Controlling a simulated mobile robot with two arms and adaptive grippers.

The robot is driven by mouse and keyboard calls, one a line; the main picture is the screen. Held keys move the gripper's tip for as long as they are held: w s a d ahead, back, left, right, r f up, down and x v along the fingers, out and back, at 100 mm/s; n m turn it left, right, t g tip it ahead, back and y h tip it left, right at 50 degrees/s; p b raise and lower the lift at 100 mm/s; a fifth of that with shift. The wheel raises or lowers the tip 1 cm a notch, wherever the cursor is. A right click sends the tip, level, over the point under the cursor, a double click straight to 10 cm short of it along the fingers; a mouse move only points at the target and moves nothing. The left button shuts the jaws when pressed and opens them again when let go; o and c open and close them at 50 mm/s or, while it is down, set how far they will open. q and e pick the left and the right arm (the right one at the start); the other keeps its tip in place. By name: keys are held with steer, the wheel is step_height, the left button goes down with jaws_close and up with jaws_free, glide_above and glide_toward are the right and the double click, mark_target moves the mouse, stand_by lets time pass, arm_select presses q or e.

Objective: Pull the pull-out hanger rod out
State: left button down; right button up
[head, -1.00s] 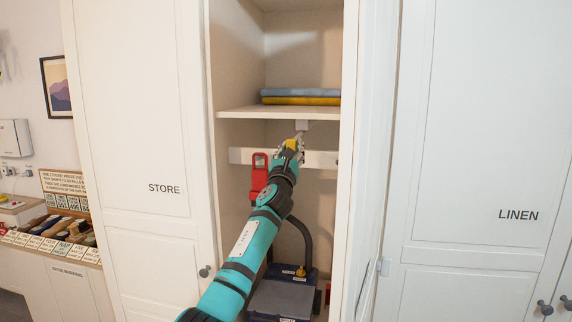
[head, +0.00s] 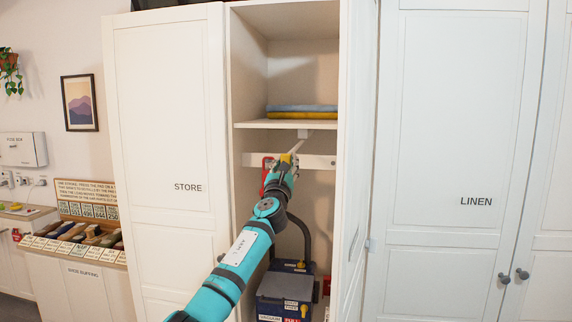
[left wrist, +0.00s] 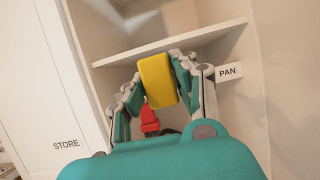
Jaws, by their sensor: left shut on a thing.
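The pull-out hanger rod (head: 296,146) shows as a short pale bar. It runs forward and down in the picture from a white block (head: 303,133) under the cupboard shelf to my left gripper (head: 286,163). My left gripper is shut on the rod's yellow end piece (left wrist: 157,80), which sits between the fingers in the left wrist view. The fingers hide part of the rod in the head view. My right gripper is not in view.
The open cupboard has a shelf (head: 258,124) with folded blue and yellow cloths (head: 302,111). A red object (head: 267,168) hangs at the back wall rail (head: 320,161). A vacuum (head: 285,290) stands below. Cupboard doors flank the opening.

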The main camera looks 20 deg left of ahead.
arm_select(q)
steer(key=shift+f, duration=0.2)
steer(key=c, duration=1.3)
jaws_free()
steer(key=o, duration=0.3)
steer(key=shift+s+r, duration=0.2)
steer(key=shift+s, duration=0.05)
steer(key=v, duration=1.2)
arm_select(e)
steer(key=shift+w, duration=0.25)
